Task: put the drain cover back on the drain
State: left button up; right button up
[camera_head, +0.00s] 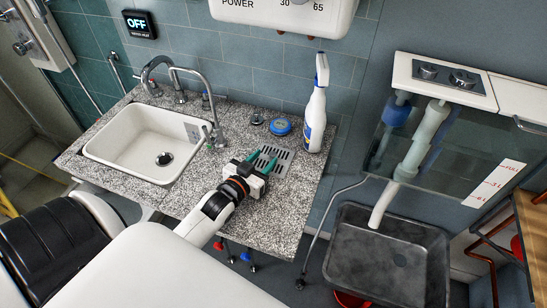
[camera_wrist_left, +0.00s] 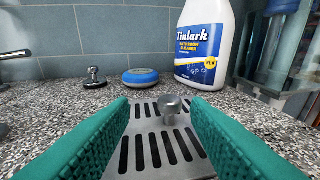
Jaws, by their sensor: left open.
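A flat grey metal plate with rows of dark slots, which looks like the drain cover (camera_head: 281,157), lies on the speckled counter right of the sink. In the left wrist view the slotted cover (camera_wrist_left: 148,128) has a round metal knob (camera_wrist_left: 172,104) standing up from it. My left gripper (camera_head: 262,160) is open over the plate; its teal fingers (camera_wrist_left: 161,106) are on either side of the knob, with visible gaps. The white sink (camera_head: 107,148) has a dark round drain opening (camera_head: 164,159) in its floor. My right gripper is not in view.
A blue round tin (camera_head: 280,127), a small chrome-knobbed piece (camera_head: 257,119) and a white spray bottle (camera_head: 315,115) stand behind the plate. A chrome faucet (camera_head: 210,110) rises behind the sink. A dark tub (camera_head: 345,265) sits lower at the right, beyond the counter edge.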

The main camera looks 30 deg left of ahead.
aim_at(271, 156)
pick_arm(q)
jog(key=shift+w+d, duration=0.15)
jog(key=shift+w, duration=0.45)
jog(key=w, duration=0.3)
jog(key=w+p, duration=0.1)
jog(key=shift+w+d+f, duration=0.15)
jog(key=shift+w+f, duration=0.2)
jog(key=shift+f, duration=0.05)
jog(key=c, duration=0.8)
grip_shut()
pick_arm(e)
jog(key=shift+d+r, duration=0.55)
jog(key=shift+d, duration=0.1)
